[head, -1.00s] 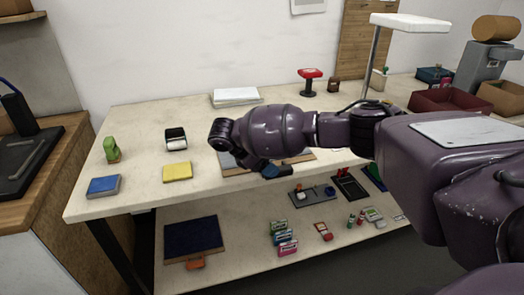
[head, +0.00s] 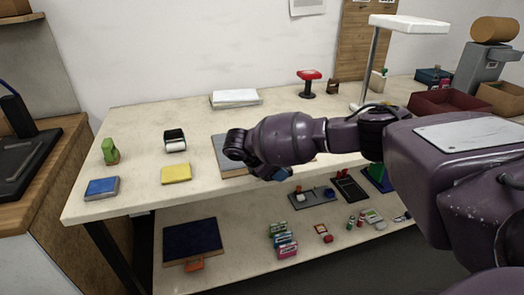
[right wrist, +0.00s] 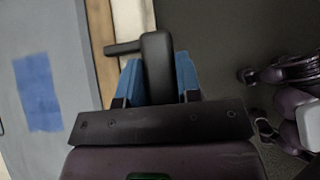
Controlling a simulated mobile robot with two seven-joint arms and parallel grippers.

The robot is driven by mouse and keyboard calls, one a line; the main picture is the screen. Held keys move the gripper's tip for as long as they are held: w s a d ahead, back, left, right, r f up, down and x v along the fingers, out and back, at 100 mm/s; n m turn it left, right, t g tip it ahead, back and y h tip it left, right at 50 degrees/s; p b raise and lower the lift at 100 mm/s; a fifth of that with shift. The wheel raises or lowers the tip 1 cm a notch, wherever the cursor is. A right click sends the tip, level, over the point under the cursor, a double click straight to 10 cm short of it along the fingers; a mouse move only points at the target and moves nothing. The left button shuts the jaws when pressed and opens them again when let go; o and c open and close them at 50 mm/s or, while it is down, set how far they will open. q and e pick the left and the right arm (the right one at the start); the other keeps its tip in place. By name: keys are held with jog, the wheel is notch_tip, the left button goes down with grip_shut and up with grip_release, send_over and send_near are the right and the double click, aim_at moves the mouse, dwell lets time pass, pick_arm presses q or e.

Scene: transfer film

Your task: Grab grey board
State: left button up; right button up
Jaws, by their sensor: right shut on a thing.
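The grey board (head: 221,150) lies on the worktable, largely hidden behind my right arm in the head view. In the right wrist view the grey board (right wrist: 75,45) is at the left, with a blue patch on it and a wooden strip along its edge. My right gripper (head: 272,173) is at the board's front edge. In the right wrist view its blue fingers (right wrist: 158,80) are shut on a black handle (right wrist: 158,60) beside the wooden strip. My left gripper is not in view.
A yellow pad (head: 176,174), a blue box (head: 101,188) and a green object (head: 110,151) stand left of the board. A white stack (head: 236,98) lies behind. The lower shelf (head: 245,222) holds a dark blue board (head: 192,240) and small items.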

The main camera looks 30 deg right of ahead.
grip_shut()
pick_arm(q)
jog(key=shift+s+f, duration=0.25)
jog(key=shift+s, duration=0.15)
pick_arm(e)
jog(key=shift+r, duration=0.1)
